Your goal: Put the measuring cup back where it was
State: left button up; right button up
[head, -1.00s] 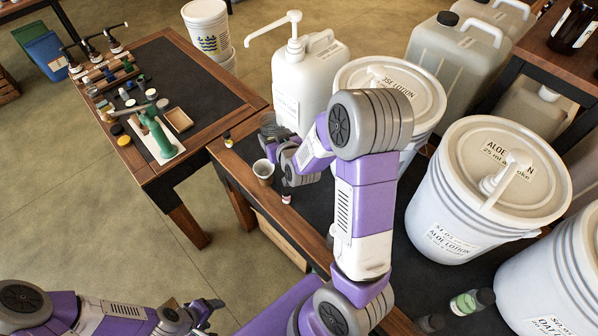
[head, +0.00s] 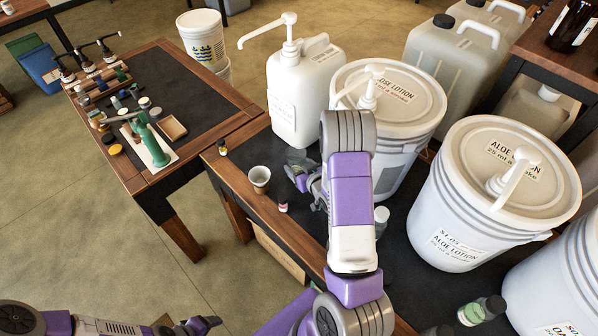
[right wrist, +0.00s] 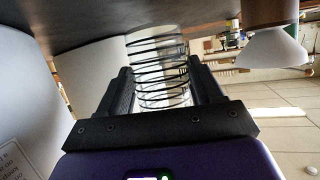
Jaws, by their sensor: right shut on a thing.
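The measuring cup (right wrist: 160,75) is clear with black rings around it. In the right wrist view it stands between the two dark fingers of my right gripper (right wrist: 160,85), which is shut on it. In the head view my right gripper (head: 300,174) is low over the near table, in front of the white pump jug (head: 303,95) and left of a lotion bucket; the cup is hard to make out there. I cannot tell whether the cup touches the table. My left gripper (head: 203,325) is at the bottom edge, partly cut off, away from the tables.
A dark vial (head: 222,147) is at the table's left edge. Lotion buckets (head: 388,95) (head: 470,235) crowd the right. A white-capped jar (head: 381,216) is beside my right arm.

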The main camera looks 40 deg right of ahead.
jog(key=shift+f, duration=0.9)
jog(key=shift+f+b, duration=0.15)
jog(key=shift+b, duration=0.15)
jog(key=o, duration=1.2)
jog(key=shift+o, duration=0.2)
jog(key=shift+s+r+p, duration=0.1)
jog(key=shift+r+p, duration=0.2)
jog(key=shift+r, duration=0.05)
jog(key=p+v, duration=0.2)
jog(key=v, duration=0.9)
jog(key=shift+s, duration=0.35)
